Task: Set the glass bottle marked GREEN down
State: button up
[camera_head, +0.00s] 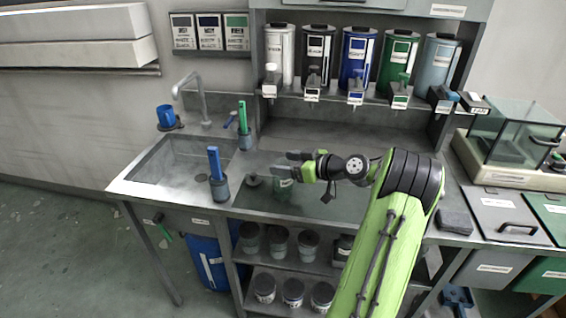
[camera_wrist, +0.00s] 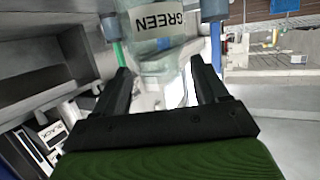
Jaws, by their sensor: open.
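The clear glass bottle (camera_wrist: 158,45) has a white label reading GREEN, near the top of the wrist view. In the head view the bottle (camera_head: 283,183) shows as a small pale-green shape on the counter, partly covered by my gripper. My gripper (camera_head: 299,163) is open over the counter behind the sink's right side. In the wrist view the two dark fingers of my gripper (camera_wrist: 161,66) stand apart, with the bottle between and just beyond the tips. I cannot tell whether a finger touches it.
A sink (camera_head: 185,160) lies to the left. A grey cup with a blue-handled brush (camera_head: 219,188) and one with a green-handled brush (camera_head: 245,138) stand nearby. A small dark round piece (camera_head: 254,180) lies beside the bottle. Several coloured dispensers (camera_head: 357,55) line the shelf behind.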

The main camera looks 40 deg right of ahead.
jog(key=p+v, duration=0.1)
jog(key=v, duration=1)
jog(key=w+a+r+g, duration=0.1)
jog(key=w+a+g, duration=0.2)
jog(key=a, duration=0.8)
jog(key=w+a+r+g, duration=0.2)
jog(key=a+g, duration=0.2)
jog(key=a, duration=0.7)
jog(key=s+a+g+h, duration=0.1)
jog(key=s+a+h, duration=0.1)
jog(key=s+a, duration=0.6)
jog(key=s+a+m+h, duration=0.1)
jog(key=s+a+m, duration=0.1)
jog(key=s, duration=0.9)
jog(key=shift+s+a+m+g+h, duration=0.3)
jog(key=shift+s+a+m+h, duration=0.1)
jog(key=shift+a, duration=0.25)
